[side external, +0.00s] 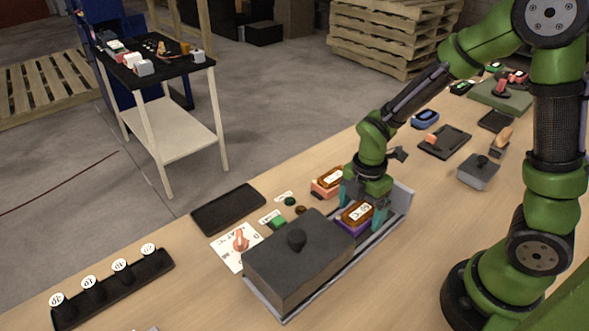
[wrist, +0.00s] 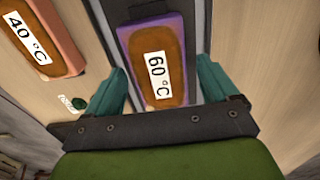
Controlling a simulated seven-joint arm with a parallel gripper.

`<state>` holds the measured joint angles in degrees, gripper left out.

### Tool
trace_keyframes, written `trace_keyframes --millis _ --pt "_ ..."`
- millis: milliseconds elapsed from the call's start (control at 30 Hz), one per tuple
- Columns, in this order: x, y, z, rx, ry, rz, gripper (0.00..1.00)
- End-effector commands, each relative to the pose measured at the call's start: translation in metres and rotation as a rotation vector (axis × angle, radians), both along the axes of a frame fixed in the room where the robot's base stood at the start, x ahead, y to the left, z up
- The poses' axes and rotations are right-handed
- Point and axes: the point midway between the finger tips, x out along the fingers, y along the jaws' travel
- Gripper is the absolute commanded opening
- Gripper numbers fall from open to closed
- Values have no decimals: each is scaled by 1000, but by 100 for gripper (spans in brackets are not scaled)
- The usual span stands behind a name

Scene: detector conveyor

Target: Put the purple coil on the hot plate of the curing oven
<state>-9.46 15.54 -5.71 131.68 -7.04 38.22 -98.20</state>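The purple coil (side external: 356,215) has a purple frame, a brown winding and a white "60 °C" label. It lies on the grey metal track (side external: 402,205), beside the dark box's right end. In the wrist view the coil (wrist: 158,62) is between the two teal fingers. My gripper (wrist: 160,80) is open, with a finger on each side of it and a narrow gap visible on the right. A large dark grey box with a knob (side external: 297,262) stands over the track's near part. No surface is clearly identifiable as the hot plate; anything under the box is hidden.
An orange coil (side external: 327,183) labelled "40 °C" lies left of the track. Green and dark buttons (side external: 279,222), a card (side external: 236,247) and an empty black tray (side external: 228,208) are nearby. A blue coil (side external: 425,119) and smaller lidded grey box (side external: 478,173) stand farther back.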

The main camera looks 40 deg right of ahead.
Motion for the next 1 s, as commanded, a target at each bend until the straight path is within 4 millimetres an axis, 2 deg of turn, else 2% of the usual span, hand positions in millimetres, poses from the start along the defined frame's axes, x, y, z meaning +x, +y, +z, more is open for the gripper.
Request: trace_keyframes --millis 233,367,800,1000 --pt "0 0 1 0 -1 0 87" --pt "1 0 12 1 -4 -1 87" --pt "1 0 100 0 -6 -1 87" --pt "0 0 121 1 -3 -5 87"
